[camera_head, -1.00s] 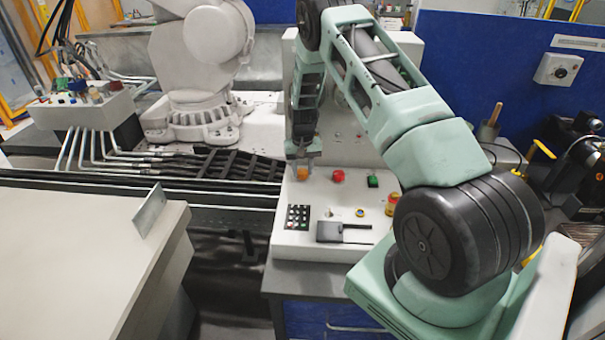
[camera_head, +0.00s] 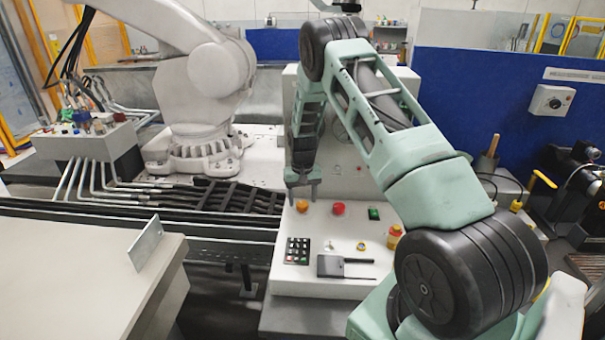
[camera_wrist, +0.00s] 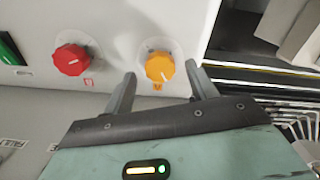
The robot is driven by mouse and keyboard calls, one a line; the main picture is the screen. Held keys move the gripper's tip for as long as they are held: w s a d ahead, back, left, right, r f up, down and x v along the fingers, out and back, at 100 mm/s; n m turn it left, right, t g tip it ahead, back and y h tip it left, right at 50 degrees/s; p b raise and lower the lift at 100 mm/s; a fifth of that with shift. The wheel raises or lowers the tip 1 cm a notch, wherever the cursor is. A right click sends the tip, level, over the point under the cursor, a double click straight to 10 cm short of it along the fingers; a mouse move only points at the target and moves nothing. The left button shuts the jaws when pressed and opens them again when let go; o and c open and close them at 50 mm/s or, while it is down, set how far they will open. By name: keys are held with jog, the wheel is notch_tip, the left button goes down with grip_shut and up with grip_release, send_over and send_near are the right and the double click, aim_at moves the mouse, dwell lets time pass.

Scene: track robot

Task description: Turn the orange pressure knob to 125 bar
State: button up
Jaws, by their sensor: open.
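The orange knob (camera_head: 302,206) sits on the white control console, left of a red knob (camera_head: 338,208). In the wrist view the orange knob (camera_wrist: 159,66) shows a pale pointer line on its face and a round scale plate around it; the scale's figures are too small to read. The red knob (camera_wrist: 72,59) is to its left there. My gripper (camera_head: 302,197) is just above the orange knob. In the wrist view its two fingers (camera_wrist: 161,76) are apart, one at each lower side of the knob, and the knob is clear of both.
The console (camera_head: 283,272) also carries a green switch (camera_head: 374,213), a keypad (camera_head: 297,250), a black flat item (camera_head: 335,265), and a yellow-red button (camera_head: 393,237). A grey-white table (camera_head: 70,270) with an upright metal plate (camera_head: 146,241) stands at left. A large white robot arm (camera_head: 205,90) stands behind.

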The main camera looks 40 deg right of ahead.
aim_at(303, 204)
notch_tip(303, 204, up, 16)
jog(key=b, duration=0.4)
jog(key=shift+f, duration=0.15)
jog(key=s+a+r+n+y+b, duration=0.1)
jog(key=s+a+n, duration=0.35)
jog(key=a, duration=1.15)
jog(key=s+a+r+n+b, duration=0.1)
jog(key=s+a+n, duration=0.35)
jog(key=a, duration=1.15)
jog(key=s+a+f+n, duration=0.1)
jog(key=s+a, duration=0.2)
jog(key=s, duration=0.5)
jog(key=s+a+f+n+b, duration=0.1)
jog(key=s+a+n, duration=0.1)
jog(key=s, duration=0.6)
jog(key=s+a+f+n+b, duration=0.1)
jog(key=s+a, duration=0.3)
jog(key=s, duration=0.4)
jog(key=shift+s+a+n, duration=0.15)
jog(key=shift+a+n, duration=0.1)
jog(key=shift+n, duration=0.15)
